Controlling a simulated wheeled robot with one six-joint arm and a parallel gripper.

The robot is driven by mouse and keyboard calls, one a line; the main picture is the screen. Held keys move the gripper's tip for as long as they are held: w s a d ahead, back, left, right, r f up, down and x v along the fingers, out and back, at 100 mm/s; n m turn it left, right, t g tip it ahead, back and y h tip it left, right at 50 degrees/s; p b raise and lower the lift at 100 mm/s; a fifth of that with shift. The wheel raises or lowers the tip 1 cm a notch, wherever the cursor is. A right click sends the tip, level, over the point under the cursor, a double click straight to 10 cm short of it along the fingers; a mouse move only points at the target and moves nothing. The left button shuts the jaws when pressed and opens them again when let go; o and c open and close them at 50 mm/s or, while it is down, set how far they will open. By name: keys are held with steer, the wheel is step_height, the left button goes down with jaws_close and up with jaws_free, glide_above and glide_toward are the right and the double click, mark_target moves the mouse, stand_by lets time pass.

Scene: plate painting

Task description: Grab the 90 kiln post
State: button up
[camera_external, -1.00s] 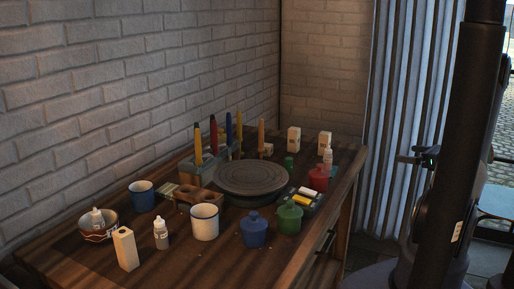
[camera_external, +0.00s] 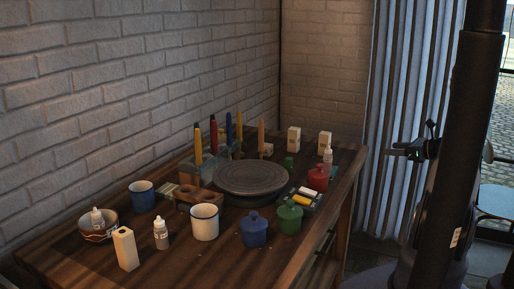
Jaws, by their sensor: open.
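Several cream, block-shaped posts stand on the wooden table. A tall one is at the front left (camera_external: 125,249), two are at the back right, one more to the left (camera_external: 294,139) and one more to the right (camera_external: 325,144), and a small low one (camera_external: 266,150) is behind the wheel. Their markings are too small to read, so I cannot tell which is the 90 kiln post. My gripper (camera_external: 396,151) is open and empty, in the air right of the table, apart from every post.
A dark round wheel (camera_external: 252,178) fills the table's middle. Around it are a white mug (camera_external: 204,222), a blue jar (camera_external: 254,230), a green jar (camera_external: 289,218), a red jar (camera_external: 318,179) and upright coloured tools in a holder (camera_external: 205,171). A brick wall is behind.

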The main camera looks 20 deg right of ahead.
steer(key=w+a+n+g+y+b, duration=0.1)
steer(key=w+a+n+g, duration=0.15)
steer(key=w, duration=0.65)
steer(key=b, duration=0.1)
glide_toward(321, 139)
steer(key=shift+w+d+f+g+y, duration=0.3)
steer(key=shift+w+d+f+g, duration=0.05)
steer(key=shift+w+d, duration=0.3)
steer(key=x, duration=0.5)
steer(key=shift+w+a, duration=0.15)
steer(key=shift+w+d+p+x, duration=0.15)
steer(key=shift+p+x, duration=0.1)
steer(key=shift+x, duration=1.1)
steer(key=shift+w+d+p+x, duration=0.1)
steer(key=shift+d+p+x, duration=0.1)
steer(key=shift+x, duration=1.2)
steer(key=shift+c, duration=0.5)
steer(key=c, duration=1.1)
steer(key=shift+r, duration=0.1)
steer(key=shift+c, duration=0.2)
